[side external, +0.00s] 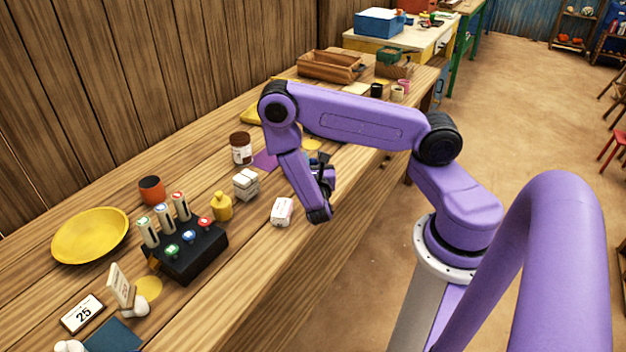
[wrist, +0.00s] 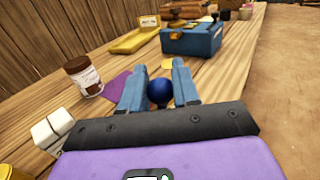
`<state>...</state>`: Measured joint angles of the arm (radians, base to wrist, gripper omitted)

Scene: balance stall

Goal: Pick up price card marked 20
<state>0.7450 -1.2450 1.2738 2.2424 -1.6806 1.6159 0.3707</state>
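In the side view, a white card marked 25 (side external: 83,313) lies at the near left of the bench. A second card (side external: 122,285) stands tilted beside it, by a small white holder (side external: 136,307); its face is turned too far to read. I cannot read a 20 on any card. My gripper (side external: 322,165) is over the bench's right edge, far from both cards. In the wrist view my gripper (wrist: 158,68) has its two blue fingers apart. A dark blue ball (wrist: 159,92) shows in the gap; I cannot tell whether it touches them.
A white box (side external: 282,211), white blocks (side external: 246,183) and a brown jar (side external: 241,148) are closer.

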